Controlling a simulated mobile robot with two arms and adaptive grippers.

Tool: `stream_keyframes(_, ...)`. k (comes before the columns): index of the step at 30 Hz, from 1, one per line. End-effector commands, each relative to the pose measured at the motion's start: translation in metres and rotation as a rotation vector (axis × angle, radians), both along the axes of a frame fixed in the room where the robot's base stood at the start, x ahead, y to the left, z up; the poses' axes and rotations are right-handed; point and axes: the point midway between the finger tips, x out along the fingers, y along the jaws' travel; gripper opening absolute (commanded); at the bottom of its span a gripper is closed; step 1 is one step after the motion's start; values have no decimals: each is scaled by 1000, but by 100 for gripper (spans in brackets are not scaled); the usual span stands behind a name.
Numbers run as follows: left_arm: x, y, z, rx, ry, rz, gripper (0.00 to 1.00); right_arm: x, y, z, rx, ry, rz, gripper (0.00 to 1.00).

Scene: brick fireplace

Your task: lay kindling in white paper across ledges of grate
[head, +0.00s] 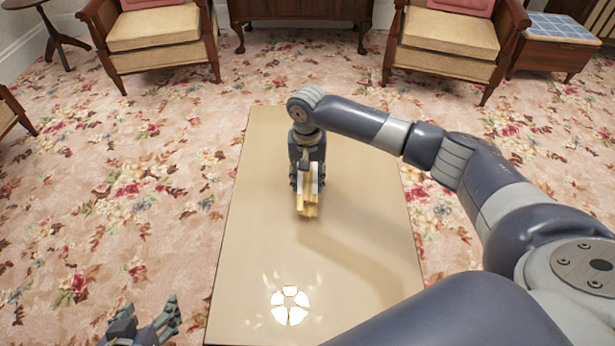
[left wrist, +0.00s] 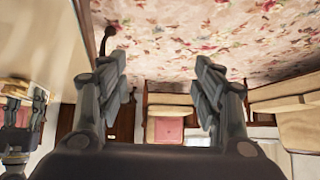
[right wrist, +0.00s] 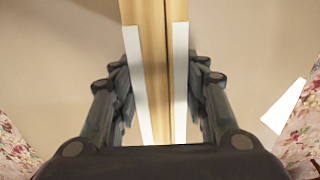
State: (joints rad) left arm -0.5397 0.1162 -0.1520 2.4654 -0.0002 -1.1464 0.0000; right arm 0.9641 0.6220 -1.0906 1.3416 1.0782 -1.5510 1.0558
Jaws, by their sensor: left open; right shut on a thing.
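The kindling (head: 308,200) is a bundle of pale yellow wood sticks with a white paper wrap. My right gripper (head: 307,180) is shut on it above the tan table. In the right wrist view the kindling (right wrist: 153,60) runs lengthwise between the fingers of my right gripper (right wrist: 160,90), with white paper (right wrist: 180,80) along both sides. My left gripper (head: 148,322) is open and empty at the lower left of the head view, over the carpet beside the table. The left wrist view shows its fingers (left wrist: 162,85) apart with nothing between them. No grate is in view.
The long tan table (head: 265,240) is mostly bare, with bright white light patches (head: 290,316) near its front. Two armchairs (head: 155,45) (head: 450,45) and a wooden cabinet (head: 300,12) stand at the back. Floral carpet (head: 130,200) surrounds the table.

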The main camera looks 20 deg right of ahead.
Motion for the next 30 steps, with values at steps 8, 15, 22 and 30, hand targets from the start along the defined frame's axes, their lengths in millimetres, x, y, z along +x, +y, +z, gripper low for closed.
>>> stream_keyframes(8, -5, 1, -4, 5, 25, 2, 61, 0, 0, -1, 0, 0, 0, 61)
stream_keyframes(15, -5, 1, -3, 4, 23, 2, 61, 0, 0, -1, 1, 0, 0, 61)
stream_keyframes(22, 4, 0, 4, -2, -20, 0, 61, 1, 0, 5, 1, -2, 0, 61)
stream_keyframes(30, -48, 17, -21, 51, 236, 19, 61, 1, 0, 35, 1, -2, 0, 61)
